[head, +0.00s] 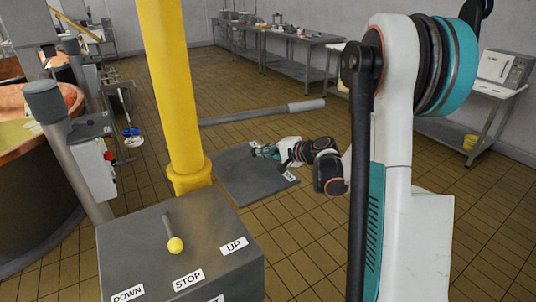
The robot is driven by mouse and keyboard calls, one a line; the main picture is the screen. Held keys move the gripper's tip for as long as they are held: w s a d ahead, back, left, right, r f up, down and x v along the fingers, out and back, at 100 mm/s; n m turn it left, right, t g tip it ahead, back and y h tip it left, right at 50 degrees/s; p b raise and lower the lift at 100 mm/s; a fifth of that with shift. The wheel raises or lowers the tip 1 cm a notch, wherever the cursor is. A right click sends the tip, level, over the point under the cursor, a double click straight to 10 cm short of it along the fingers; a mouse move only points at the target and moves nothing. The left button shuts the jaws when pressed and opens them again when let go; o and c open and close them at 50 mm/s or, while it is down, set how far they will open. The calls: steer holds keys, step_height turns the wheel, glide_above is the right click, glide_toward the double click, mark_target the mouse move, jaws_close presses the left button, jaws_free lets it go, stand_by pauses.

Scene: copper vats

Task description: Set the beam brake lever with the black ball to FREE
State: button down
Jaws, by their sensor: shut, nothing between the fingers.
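My gripper (265,152) is small in the head view, at the end of my arm, over the far part of a grey panel (245,190). It is shut and empty. White labels sit at the panel's far edge and at its right edge (290,176); both are too small to read. I cannot make out the black-ball lever; the gripper and wrist cover part of the panel. A different lever with a yellow ball (175,244) stands on a nearer grey box (130,240) marked DOWN, STOP and UP, with its ball near STOP.
A yellow post (172,80) rises between the box and the panel. A grey bar (265,113) runs behind the panel. A copper vat (40,120) stands at left, and metal tables (290,38) line the back. Tiled floor is open in the middle.

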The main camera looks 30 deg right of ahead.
steer(key=w+n+y, duration=0.1)
steer(key=w+y, duration=0.1)
steer(key=w+n+g+y, duration=0.1)
steer(key=w, duration=0.1)
steer(key=shift+w+a+n, duration=0.1)
steer(key=shift+a+n, duration=0.2)
steer(key=shift+a, duration=0.05)
steer(key=shift+w, duration=0.25)
